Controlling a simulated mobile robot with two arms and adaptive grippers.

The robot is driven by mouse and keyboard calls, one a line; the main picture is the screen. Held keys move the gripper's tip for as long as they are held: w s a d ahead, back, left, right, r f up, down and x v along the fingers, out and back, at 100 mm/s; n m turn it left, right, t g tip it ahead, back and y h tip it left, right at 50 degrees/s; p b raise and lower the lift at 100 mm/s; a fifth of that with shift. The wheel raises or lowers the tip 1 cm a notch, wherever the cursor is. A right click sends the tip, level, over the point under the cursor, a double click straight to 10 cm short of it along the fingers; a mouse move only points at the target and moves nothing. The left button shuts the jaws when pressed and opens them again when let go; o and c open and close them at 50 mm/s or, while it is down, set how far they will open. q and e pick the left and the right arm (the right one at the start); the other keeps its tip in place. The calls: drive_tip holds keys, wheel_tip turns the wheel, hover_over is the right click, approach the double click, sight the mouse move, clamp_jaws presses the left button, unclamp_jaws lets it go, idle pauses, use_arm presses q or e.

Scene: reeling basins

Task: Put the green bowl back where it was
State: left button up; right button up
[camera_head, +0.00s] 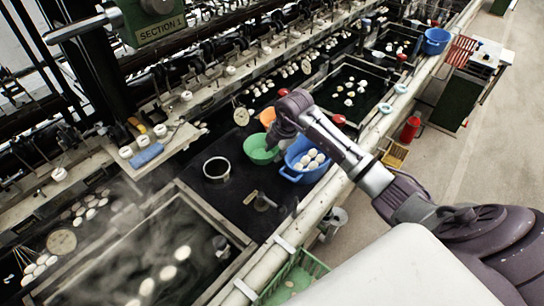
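The green bowl (257,151) stands upright on the dark surface between the reeling basins, left of a blue tub of white cocoons. My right gripper (276,141) reaches in from the right, its fingers pointing down at the bowl's right rim. The fingers are dark and overlap the rim, so I cannot tell whether they are closed on it or only above it. The wrist hides part of the bowl's right side. My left gripper is not in view.
A white-rimmed round pot (216,168) is to the left. A steaming basin (232,231) lies in front. Bare dark surface lies between pot and green bowl.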

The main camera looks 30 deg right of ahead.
drive_tip(key=v, duration=0.8)
drive_tip(key=shift+b, duration=0.45)
drive_tip(key=shift+d, duration=0.1)
